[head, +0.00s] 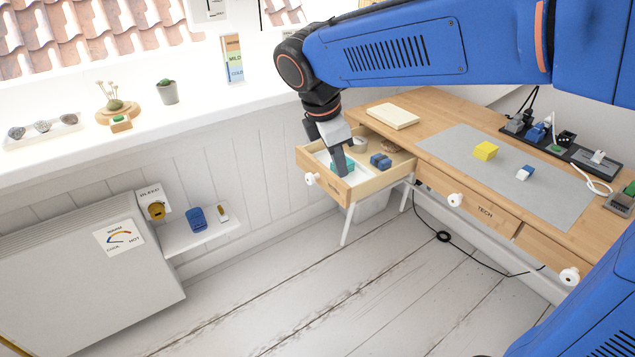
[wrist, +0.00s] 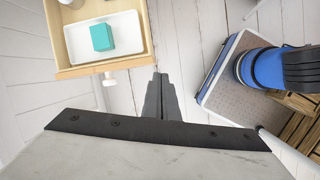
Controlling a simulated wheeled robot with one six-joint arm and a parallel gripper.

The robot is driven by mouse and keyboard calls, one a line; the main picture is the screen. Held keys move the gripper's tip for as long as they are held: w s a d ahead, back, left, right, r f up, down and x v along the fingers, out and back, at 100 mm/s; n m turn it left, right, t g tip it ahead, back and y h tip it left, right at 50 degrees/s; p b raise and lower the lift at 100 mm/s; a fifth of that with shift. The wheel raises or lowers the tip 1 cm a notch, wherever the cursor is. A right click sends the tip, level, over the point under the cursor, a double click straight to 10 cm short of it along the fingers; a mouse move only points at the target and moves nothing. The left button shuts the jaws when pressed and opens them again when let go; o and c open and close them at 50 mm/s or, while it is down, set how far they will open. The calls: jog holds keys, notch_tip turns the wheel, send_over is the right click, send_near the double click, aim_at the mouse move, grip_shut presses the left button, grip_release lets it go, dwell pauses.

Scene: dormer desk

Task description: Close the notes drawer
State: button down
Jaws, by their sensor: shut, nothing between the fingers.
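The notes drawer (head: 360,190), in light wood, is pulled out at the left end of the desk (head: 440,115). Its front has a white round knob (head: 311,179) and a small label too tiny to read surely. In the wrist view the drawer front (wrist: 105,66) is at upper left, with its knob (wrist: 108,82) pointing down.
The drawer holds a white tray with a teal block (wrist: 102,37), blue blocks (head: 380,160) and a round grey item (head: 359,144). The tech drawer (head: 480,210) is to the right. A heater (head: 90,270) and small shelf (head: 200,235) stand left. Floor before the drawer is clear.

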aim_at(329, 183)
jog(key=w+a+n, duration=0.1)
jog(key=a+n, duration=0.2)
jog(key=a, duration=0.5)
jog(key=shift+n+h, duration=0.3)
jog(key=shift+h, duration=0.1)
jog(key=shift+w+d+f, duration=0.8)
jog(key=shift+d+f, duration=0.2)
jog(key=shift+f, duration=0.65)
jog(key=shift+w+d+f, duration=0.75)
jog(key=shift+d+f, duration=0.2)
jog(key=shift+f, duration=0.75)
jog(key=shift+w+d+f, duration=0.8)
jog(key=shift+d+f, duration=0.2)
jog(key=shift+f, duration=0.65)
jog(key=w+d, duration=0.5)
jog(key=d, duration=0.2)
jog(key=w+d, duration=0.5)
jog(key=d, duration=0.2)
jog(key=w+d, duration=0.4)
jog(key=d, duration=0.3)
jog(key=shift+w+d, duration=0.3)
jog(key=shift+w, duration=0.1)
jog(key=shift+w+d, duration=0.25)
jog(key=shift+r, duration=0.1)
